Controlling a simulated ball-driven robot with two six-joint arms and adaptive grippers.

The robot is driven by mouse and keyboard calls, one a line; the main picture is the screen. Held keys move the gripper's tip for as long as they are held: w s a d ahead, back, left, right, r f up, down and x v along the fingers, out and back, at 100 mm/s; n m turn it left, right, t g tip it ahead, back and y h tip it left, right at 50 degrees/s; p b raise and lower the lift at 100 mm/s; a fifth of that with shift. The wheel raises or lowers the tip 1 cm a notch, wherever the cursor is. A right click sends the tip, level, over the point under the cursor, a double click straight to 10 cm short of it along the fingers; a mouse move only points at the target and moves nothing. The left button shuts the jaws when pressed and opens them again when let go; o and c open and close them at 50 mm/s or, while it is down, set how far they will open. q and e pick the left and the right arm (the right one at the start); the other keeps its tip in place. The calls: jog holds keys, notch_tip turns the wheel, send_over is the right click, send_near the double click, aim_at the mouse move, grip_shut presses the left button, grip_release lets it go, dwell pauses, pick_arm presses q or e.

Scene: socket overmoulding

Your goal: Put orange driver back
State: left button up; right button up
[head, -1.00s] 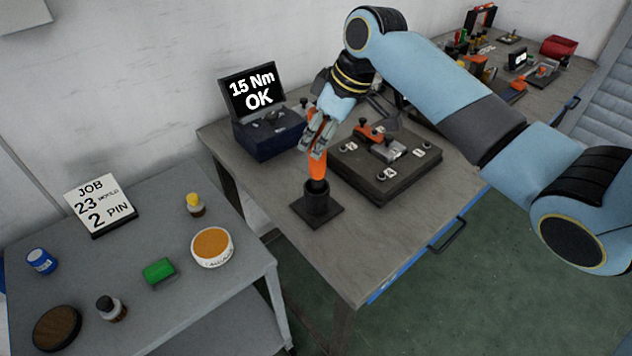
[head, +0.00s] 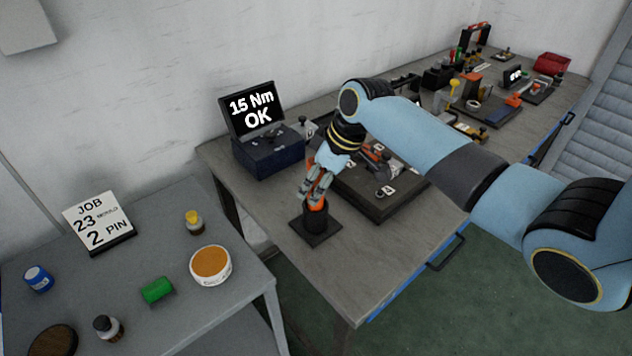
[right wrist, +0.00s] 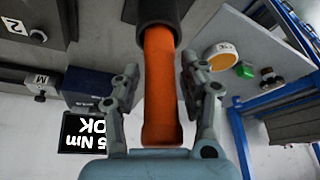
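The orange driver (right wrist: 161,90) stands upright in its black holder cup (head: 316,219), its lower end inside the cup. In the head view only a little of the orange handle (head: 318,204) shows, as my right gripper (head: 308,194) covers the rest. In the right wrist view the fingers of my right gripper (right wrist: 160,75) stand on either side of the handle, with a narrow gap at each side, so it looks open around the driver. The dark cup (right wrist: 158,12) shows at the top of that view. My left gripper is not in view.
A dark fixture block (head: 388,205) lies just right of the holder, close to my right arm. A blue box with a screen reading 15 Nm OK (head: 257,113) stands behind. The bench front right of the holder is clear. A side table (head: 235,290) holds several small items.

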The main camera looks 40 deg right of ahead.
jog(key=shift+o, duration=0.5)
jog(key=shift+r, duration=0.1)
jog(key=shift+r, duration=0.25)
jog(key=v, duration=1.1)
jog(key=shift+s+r, duration=0.25)
jog(key=shift+d, duration=0.1)
